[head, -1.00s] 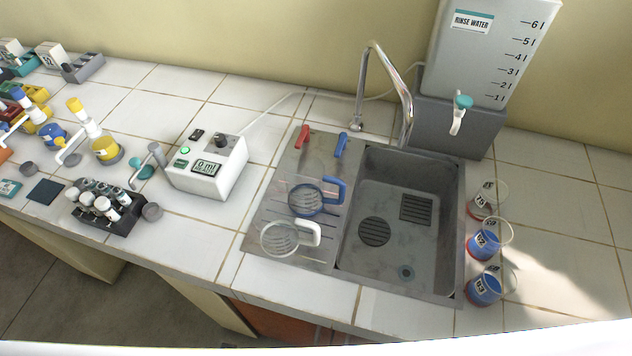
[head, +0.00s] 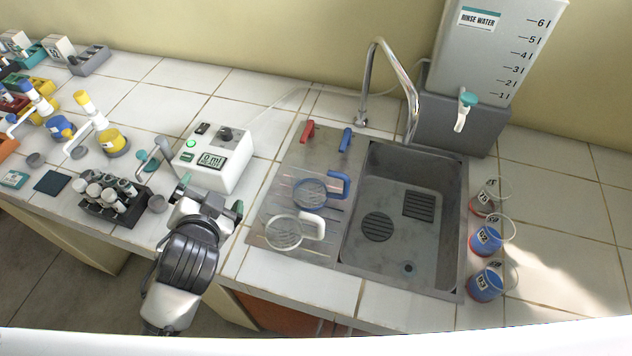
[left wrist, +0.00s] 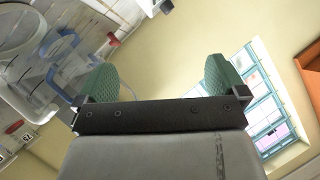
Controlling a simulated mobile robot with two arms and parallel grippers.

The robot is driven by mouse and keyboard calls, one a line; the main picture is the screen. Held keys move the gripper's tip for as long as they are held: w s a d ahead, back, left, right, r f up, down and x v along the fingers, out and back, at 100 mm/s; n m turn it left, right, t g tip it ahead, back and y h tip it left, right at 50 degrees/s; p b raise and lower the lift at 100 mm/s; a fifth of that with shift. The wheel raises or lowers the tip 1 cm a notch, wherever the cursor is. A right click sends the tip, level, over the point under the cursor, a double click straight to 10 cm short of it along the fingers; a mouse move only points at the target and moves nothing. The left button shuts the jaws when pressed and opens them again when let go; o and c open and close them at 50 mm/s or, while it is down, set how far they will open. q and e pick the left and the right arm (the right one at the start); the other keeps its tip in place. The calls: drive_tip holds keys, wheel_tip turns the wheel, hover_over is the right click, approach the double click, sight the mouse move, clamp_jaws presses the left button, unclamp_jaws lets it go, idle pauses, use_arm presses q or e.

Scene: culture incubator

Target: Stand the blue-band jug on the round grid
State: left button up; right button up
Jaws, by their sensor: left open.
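The blue-handled jug (head: 311,192) sits on the ribbed drainboard left of the sink; it also shows in the left wrist view (left wrist: 62,50). A similar white-handled jug (head: 284,232) sits just in front of it. In the sink's floor are a round grid (head: 377,227) and a square grid (head: 419,206), both bare. My left gripper (head: 212,194) is open and empty at the counter's front edge, left of the jugs and apart from them. In the left wrist view its green fingertips (left wrist: 160,80) are spread with nothing between. My right gripper is not in view.
A faucet (head: 385,85) arches over the sink (head: 405,260). Red and blue tap handles (head: 346,140) stand behind the jugs. A white meter box (head: 212,157) and a vial rack (head: 112,203) stand at the left. Several beakers (head: 487,240) line the right side.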

use_arm(q)
drive_tip(key=w+d+r+m+t+h, duration=0.1)
drive_tip(key=w+d+r+m+h, duration=0.2)
drive_tip(key=d+r+m+h, duration=0.7)
drive_tip(key=w+d+r+m+t+h, duration=0.25)
drive_tip(key=d+r+m+h, duration=0.35)
drive_tip(key=m, duration=0.7)
drive_tip(key=m+g+y+p, duration=0.2)
drive_tip(key=m+g+y, duration=0.4)
drive_tip(key=m+g, duration=1.1)
approach(312, 165)
drive_tip(key=s+d+r+m+t, duration=0.1)
drive_tip(key=s+d+m+t, duration=0.1)
drive_tip(key=s, duration=0.1)
drive_tip(key=s+d+r+m+t, duration=0.1)
drive_tip(key=d, duration=0.1)
drive_tip(key=shift+s+d+r, duration=0.1)
drive_tip(key=shift+s+r, duration=0.2)
drive_tip(key=shift+s, duration=0.05)
drive_tip(key=d+f, duration=0.1)
drive_tip(key=d+f+p, duration=0.1)
drive_tip(key=f, duration=0.1)
drive_tip(key=d+f, duration=0.1)
drive_tip(key=f, duration=0.1)
drive_tip(key=shift+w+p, duration=0.4)
drive_tip(key=shift+a, duration=0.1)
drive_tip(key=c, duration=1)
drive_tip(key=shift+c, duration=0.2)
